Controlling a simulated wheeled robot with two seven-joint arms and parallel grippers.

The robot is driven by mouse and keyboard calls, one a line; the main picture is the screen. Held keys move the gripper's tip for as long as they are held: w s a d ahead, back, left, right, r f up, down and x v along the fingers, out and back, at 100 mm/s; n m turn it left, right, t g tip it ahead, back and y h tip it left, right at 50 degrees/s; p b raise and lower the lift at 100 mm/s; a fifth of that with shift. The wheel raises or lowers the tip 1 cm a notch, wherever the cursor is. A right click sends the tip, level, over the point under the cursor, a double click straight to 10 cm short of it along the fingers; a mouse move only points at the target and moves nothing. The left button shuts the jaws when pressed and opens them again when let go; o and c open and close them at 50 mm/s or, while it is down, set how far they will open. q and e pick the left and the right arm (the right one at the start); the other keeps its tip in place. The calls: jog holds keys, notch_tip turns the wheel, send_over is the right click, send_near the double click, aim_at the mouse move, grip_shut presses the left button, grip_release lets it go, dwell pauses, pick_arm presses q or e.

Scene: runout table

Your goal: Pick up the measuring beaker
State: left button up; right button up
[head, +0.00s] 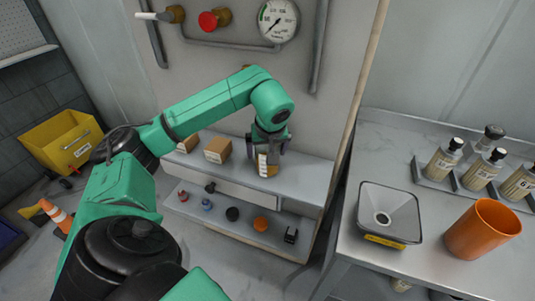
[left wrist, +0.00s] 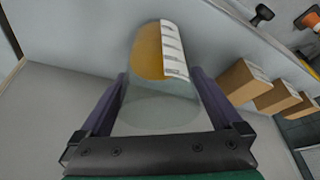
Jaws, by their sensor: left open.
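The measuring beaker (head: 264,166) is clear, with amber contents and a white scale strip. It stands on the upper shelf (head: 305,184), below my left gripper (head: 268,150). In the left wrist view the beaker (left wrist: 150,55) lies between the two purple fingers of the left gripper (left wrist: 160,78). The fingers are open, one on each side of it. I cannot tell whether either finger touches the glass. In the head view the gripper hides the beaker's upper part. My right gripper is in neither view.
Cardboard boxes (head: 218,150) stand left of the beaker on the shelf. A lower shelf holds several small items, including an orange one (head: 260,224). The right table carries a funnel tray (head: 388,212), an orange cup (head: 482,232) and bottles (head: 442,160). A wall rises behind the shelf.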

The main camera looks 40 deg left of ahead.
pick_arm(q)
jog(key=shift+w+a+f, duration=0.15)
jog(key=shift+f, duration=0.2)
jog(key=c, duration=1.2)
notch_tip(320, 180, up, 20)
jog(key=p, duration=0.6)
jog(key=shift+r, duration=0.1)
jog(key=shift+c, duration=0.2)
